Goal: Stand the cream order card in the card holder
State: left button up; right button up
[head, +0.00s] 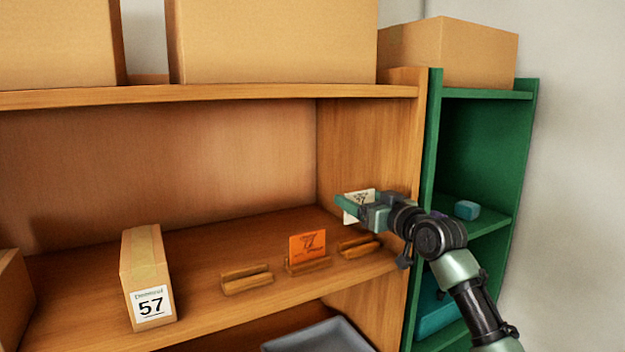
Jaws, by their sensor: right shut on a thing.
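My right gripper (353,205) is shut on a cream card (359,194) with dark print, at the right end of the middle shelf. The card is upright, and the fingers hide part of it. It is above the right wooden card holder (359,247), with a gap below it; that holder looks empty. The middle wooden holder (306,267) has an orange card (307,245) standing in it. The left wooden holder (247,281) is empty. My left gripper is not in view.
A narrow box (143,265) labelled 57 stands on the shelf (210,310) to the left. Large cardboard boxes (270,40) are on the upper shelf. A green shelf unit (480,150) with a teal block (467,210) is at the right. A grey tray (320,335) lies below.

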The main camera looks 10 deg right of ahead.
jog(key=shift+d+f+b, duration=0.15)
jog(key=shift+f+b, duration=2.4)
jog(key=shift+f, duration=0.7)
jog(key=shift+f, duration=0.5)
jog(key=o, duration=1.3)
jog(key=shift+o, duration=0.2)
jog(key=shift+r, duration=0.1)
jog(key=shift+r+p, duration=2.85)
jog(key=shift+r, duration=0.65)
